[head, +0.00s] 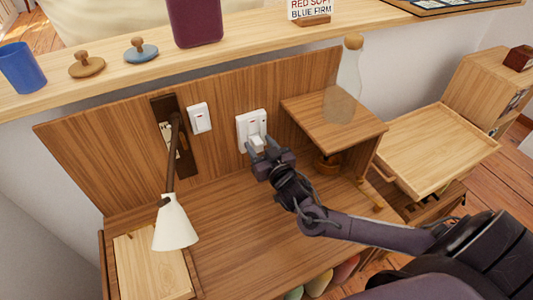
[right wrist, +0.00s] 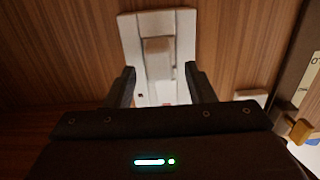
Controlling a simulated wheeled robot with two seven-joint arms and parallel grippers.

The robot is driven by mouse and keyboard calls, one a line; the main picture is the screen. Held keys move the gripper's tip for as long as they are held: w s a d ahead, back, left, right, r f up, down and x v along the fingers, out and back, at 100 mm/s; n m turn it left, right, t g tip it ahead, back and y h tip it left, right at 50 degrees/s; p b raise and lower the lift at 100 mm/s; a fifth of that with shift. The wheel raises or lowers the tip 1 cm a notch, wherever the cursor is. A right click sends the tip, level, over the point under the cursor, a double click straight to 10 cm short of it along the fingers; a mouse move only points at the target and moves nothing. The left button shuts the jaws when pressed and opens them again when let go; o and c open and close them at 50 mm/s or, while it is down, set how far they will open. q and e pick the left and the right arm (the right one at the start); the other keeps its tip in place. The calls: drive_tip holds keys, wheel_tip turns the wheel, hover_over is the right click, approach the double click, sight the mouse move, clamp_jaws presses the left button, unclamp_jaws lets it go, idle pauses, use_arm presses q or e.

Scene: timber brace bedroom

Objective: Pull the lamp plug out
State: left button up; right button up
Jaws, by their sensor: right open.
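The white lamp plug (head: 256,143) sits in a white wall socket (head: 245,121) on the wooden back panel. In the right wrist view the plug (right wrist: 158,58) stands out from the socket plate (right wrist: 130,38), between my fingers. My right gripper (head: 263,153) is open, with one finger on each side of the plug's lower part; I cannot tell whether either finger touches it. The lamp (head: 174,222) has a white shade on a dark arm, mounted on the panel at the left. My left gripper is out of view.
A light switch (head: 199,117) is left of the socket. A raised wooden shelf (head: 310,120) with a glass bottle (head: 346,82) stands close on the right. A ledge (head: 230,47) runs above the panel. The desk surface (head: 235,220) below is mostly clear.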

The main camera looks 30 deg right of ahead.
drive_tip(key=shift+w, duration=0.5)
clamp_jaws()
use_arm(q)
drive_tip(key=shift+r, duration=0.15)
use_arm(e)
drive_tip(key=shift+s, duration=0.25)
